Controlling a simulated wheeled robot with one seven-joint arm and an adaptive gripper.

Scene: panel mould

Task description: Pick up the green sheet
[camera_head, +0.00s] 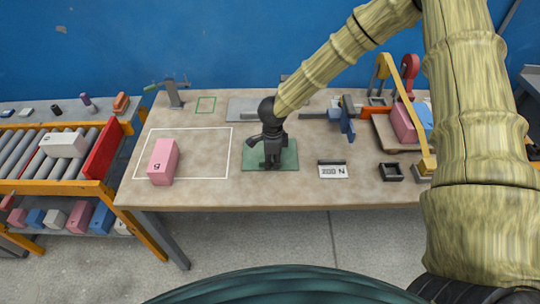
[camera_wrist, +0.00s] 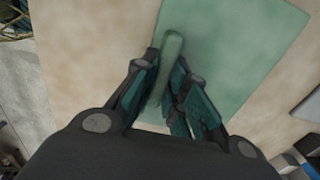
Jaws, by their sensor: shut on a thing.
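The green sheet (camera_head: 287,155) lies flat on the workbench, near the middle of its front half. In the wrist view the sheet (camera_wrist: 245,50) fills the upper middle, with a raised green grip bar (camera_wrist: 171,55) standing along it. My gripper (camera_head: 270,163) points down over the sheet. In the wrist view my gripper (camera_wrist: 167,95) has its two fingers on either side of the bar, shut on it. The fingers and palm hide part of the sheet. I cannot tell whether the sheet is lifted off the bench.
A label plate (camera_head: 333,170) and a small black tray (camera_head: 391,172) are to the right. A roller conveyor (camera_head: 40,155) adjoins the bench's left side. A blue wall (camera_head: 200,45) rises behind.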

